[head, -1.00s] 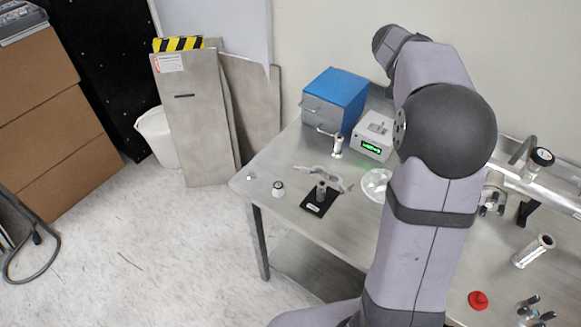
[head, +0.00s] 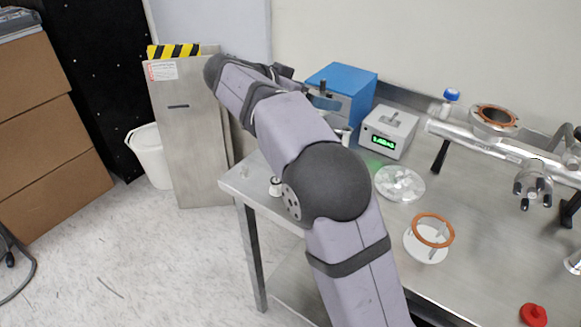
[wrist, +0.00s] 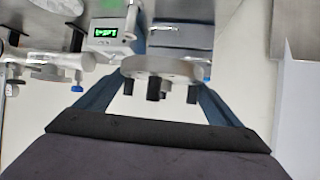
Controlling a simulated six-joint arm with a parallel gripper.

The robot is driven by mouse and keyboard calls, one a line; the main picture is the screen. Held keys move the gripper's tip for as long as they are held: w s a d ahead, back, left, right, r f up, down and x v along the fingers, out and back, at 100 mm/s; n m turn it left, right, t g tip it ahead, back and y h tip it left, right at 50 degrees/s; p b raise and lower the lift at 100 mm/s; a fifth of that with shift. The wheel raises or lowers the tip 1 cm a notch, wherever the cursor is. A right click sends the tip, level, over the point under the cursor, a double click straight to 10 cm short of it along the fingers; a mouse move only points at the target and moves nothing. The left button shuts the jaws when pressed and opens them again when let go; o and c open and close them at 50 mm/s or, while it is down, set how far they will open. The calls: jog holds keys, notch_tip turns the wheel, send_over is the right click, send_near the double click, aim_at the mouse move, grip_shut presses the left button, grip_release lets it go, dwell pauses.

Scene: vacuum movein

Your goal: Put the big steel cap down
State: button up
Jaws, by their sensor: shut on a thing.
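The big steel cap (wrist: 160,68) shows in the wrist view as a pale round disc with several dark knobs or studs on one face. My gripper (wrist: 167,74) has its two blue fingers on either side of the disc and is shut on it. In the head view my gripper is mostly hidden behind my own arm, near the blue box at the back left of the table. The cap cannot be made out clearly there. It is held up, apart from the steel table (head: 462,262) as far as I can tell.
A blue box (head: 343,88) and a controller with a green display (head: 389,132) stand at the back. A clear dish (head: 400,184), a white ring stand with a copper ring (head: 433,231) and a red knob (head: 533,314) are on the table. A tube with an open port (head: 494,119) runs right.

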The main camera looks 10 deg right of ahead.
jog(key=shift+t, duration=0.3)
jog(key=a+f, duration=0.1)
jog(key=s+a+b, duration=0.1)
jog(key=a, duration=0.1)
jog(key=a+f+b, duration=0.1)
jog(key=a, duration=0.1)
jog(key=shift+s+a+f, duration=0.15)
jog(key=shift+s+f, duration=0.1)
jog(key=shift+f, duration=0.1)
jog(key=shift+f+b, duration=1)
jog(key=shift+f, duration=2.1)
jog(key=shift+f+b, duration=0.65)
jog(key=shift+f, duration=1.25)
jog(key=o, duration=1.7)
jog(key=shift+f, duration=0.35)
jog(key=shift+c, duration=0.2)
jog(key=shift+o, duration=0.8)
jog(key=shift+s, duration=0.1)
jog(key=shift+r, duration=0.15)
